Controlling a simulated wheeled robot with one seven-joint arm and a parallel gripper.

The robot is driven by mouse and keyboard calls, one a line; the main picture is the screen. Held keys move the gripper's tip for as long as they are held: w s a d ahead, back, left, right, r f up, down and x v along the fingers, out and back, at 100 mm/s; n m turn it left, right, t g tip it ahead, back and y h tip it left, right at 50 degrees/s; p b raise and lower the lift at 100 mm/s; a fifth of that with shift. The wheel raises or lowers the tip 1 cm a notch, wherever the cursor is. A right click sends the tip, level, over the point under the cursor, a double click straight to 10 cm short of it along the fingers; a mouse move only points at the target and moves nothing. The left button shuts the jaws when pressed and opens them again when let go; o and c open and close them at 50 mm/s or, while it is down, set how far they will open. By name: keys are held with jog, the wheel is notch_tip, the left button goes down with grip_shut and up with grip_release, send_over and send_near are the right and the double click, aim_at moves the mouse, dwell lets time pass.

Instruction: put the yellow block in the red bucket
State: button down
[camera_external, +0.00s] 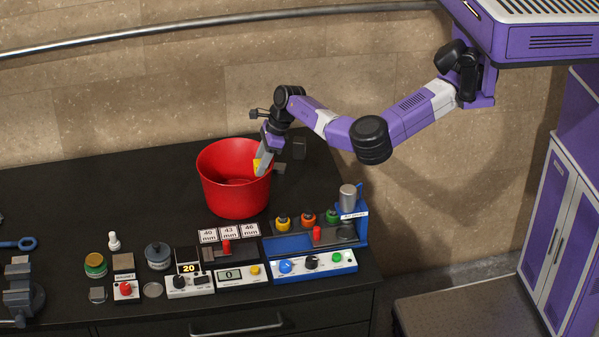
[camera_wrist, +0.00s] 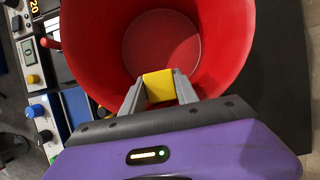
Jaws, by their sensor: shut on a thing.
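The yellow block (camera_wrist: 158,86) is held between the two fingers of my gripper (camera_wrist: 160,92) in the wrist view. In the external view my gripper (camera_external: 262,163) points down at the right rim of the red bucket (camera_external: 222,195), with a small part of the yellow block (camera_external: 257,164) showing. The red bucket (camera_wrist: 88,50) lies below the block in the wrist view, and its visible floor is empty. The block appears to be over the bucket's opening near its rim. I cannot tell its exact height.
The bucket stands on a black bench (camera_external: 90,212). In front of it are a scale (camera_external: 237,275), a blue press (camera_external: 315,240) with knobs, and several jars and small parts. A vise (camera_external: 22,292) stands at the left. The bench left of the bucket is clear.

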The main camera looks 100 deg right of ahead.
jog(key=c, duration=0.9)
grip_release()
jog(key=shift+r, duration=0.15)
jog(key=shift+r+p, duration=0.6)
jog(key=shift+p, duration=0.25)
jog(key=b+v, duration=0.4)
jog(key=v, duration=0.7)
jog(key=shift+s+r, duration=0.25)
jog(key=shift+r, duration=0.1)
